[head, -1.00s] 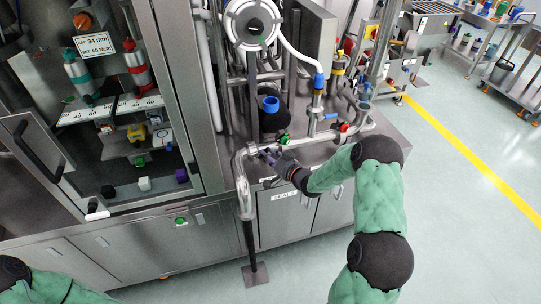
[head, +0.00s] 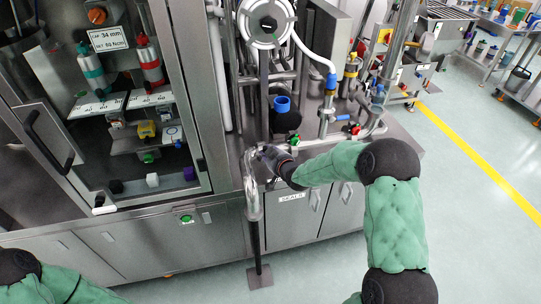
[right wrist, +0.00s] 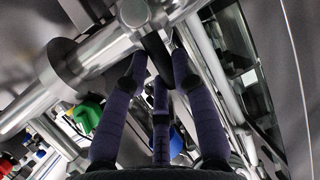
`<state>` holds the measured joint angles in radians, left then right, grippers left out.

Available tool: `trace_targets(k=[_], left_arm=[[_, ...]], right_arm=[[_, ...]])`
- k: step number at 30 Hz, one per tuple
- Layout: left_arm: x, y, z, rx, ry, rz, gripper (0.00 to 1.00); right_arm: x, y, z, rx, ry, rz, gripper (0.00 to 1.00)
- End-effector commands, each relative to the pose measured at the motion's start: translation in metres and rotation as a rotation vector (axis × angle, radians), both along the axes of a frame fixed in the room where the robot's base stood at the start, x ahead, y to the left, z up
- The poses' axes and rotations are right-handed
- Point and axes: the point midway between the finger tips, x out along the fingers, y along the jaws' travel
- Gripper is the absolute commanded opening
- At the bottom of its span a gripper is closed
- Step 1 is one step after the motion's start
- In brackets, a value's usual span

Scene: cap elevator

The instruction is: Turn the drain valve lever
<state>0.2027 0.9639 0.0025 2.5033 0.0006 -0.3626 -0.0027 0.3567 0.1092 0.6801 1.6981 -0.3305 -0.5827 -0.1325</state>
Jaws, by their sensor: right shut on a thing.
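The drain valve (right wrist: 65,70) is a shiny metal pipe fitting in the right wrist view. Its dark lever (right wrist: 154,48) runs between the tips of my purple fingers. My right gripper (right wrist: 158,68) is shut on this lever. In the head view my right gripper (head: 267,154) is at the top of the bent drain pipe (head: 251,185), in front of the machine. The lever is hidden there by the gripper, so its angle cannot be told from that view. My left gripper is out of view; only part of my left arm shows at the lower left.
A green-handled valve (head: 294,140) and a red-handled valve (head: 355,129) sit on the piping to the right of my gripper. A glass-doored cabinet (head: 196,150) stands to the left. The floor (head: 470,220) on the right is clear.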

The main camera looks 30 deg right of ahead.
Motion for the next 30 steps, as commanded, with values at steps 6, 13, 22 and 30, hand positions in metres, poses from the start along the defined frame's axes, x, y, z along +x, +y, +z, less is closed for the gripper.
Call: trace_targets(k=[6,13,22,30], left_arm=[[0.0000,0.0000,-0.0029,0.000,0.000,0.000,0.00],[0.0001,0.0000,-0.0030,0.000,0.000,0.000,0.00],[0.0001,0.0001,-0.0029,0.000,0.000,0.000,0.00],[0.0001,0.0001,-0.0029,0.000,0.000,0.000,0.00]], right_arm=[[0.0004,0.0034,-0.0008,-0.037,0.009,0.002,0.00],[0.0004,0.0036,-0.0006,-0.042,0.012,0.002,0.00],[0.0004,0.0035,-0.0006,-0.042,0.012,0.002,0.51],[0.0005,0.0029,0.0000,-0.041,0.011,0.001,0.51]])
